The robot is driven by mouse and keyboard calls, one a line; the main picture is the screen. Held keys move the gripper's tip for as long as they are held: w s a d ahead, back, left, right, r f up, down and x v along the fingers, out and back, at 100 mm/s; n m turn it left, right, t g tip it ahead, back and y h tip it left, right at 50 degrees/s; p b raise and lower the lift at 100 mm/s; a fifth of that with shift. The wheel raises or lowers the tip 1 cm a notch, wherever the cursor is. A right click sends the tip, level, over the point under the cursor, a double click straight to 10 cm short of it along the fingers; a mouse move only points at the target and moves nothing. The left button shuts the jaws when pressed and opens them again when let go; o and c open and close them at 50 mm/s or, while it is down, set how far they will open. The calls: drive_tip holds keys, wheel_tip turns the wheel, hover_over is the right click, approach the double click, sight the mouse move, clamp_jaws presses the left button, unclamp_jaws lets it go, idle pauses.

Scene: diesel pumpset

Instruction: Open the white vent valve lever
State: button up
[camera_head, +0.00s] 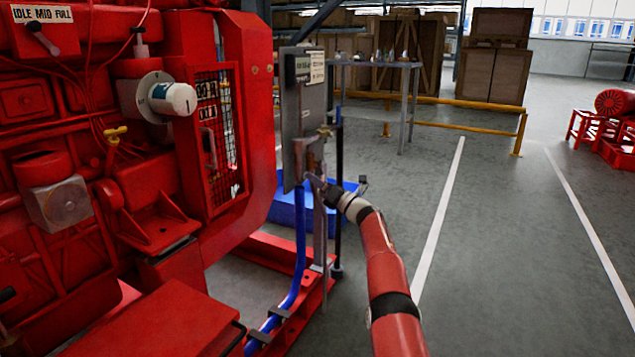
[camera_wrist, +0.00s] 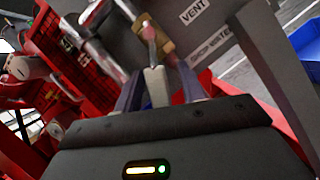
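The grey panel (camera_head: 303,105) stands upright beside the red engine in the head view. A brass valve (camera_head: 325,131) shows at its edge. In the wrist view the panel (camera_wrist: 225,30) carries a VENT label (camera_wrist: 195,11) and a SHOP WATER label (camera_wrist: 209,46). A white lever-like piece (camera_wrist: 155,78) lies between the two fingers of my gripper (camera_wrist: 158,78), with a tan fitting (camera_wrist: 165,45) just beyond it. The fingers stand apart, with gaps visible beside the white piece. In the head view my gripper (camera_head: 317,182) is at the panel's lower edge; its fingertips are hard to make out.
The red engine (camera_head: 150,190) fills the left. A blue bin (camera_head: 285,208) stands behind the panel, and a blue hose (camera_head: 298,250) runs down below it. A dark post (camera_head: 338,220) stands close to my gripper. Open floor (camera_head: 500,250) lies to the right.

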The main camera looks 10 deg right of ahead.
drive_tip(key=shift+d, duration=0.15)
drive_tip(key=shift+s+d+f+b, duration=0.25)
drive_tip(key=shift+s+d+b, duration=0.1)
drive_tip(key=shift+b, duration=0.25)
drive_tip(key=b+v, duration=0.1)
drive_tip(key=v, duration=0.5)
drive_tip(key=shift+s+b, duration=0.25)
drive_tip(key=shift+b, duration=0.1)
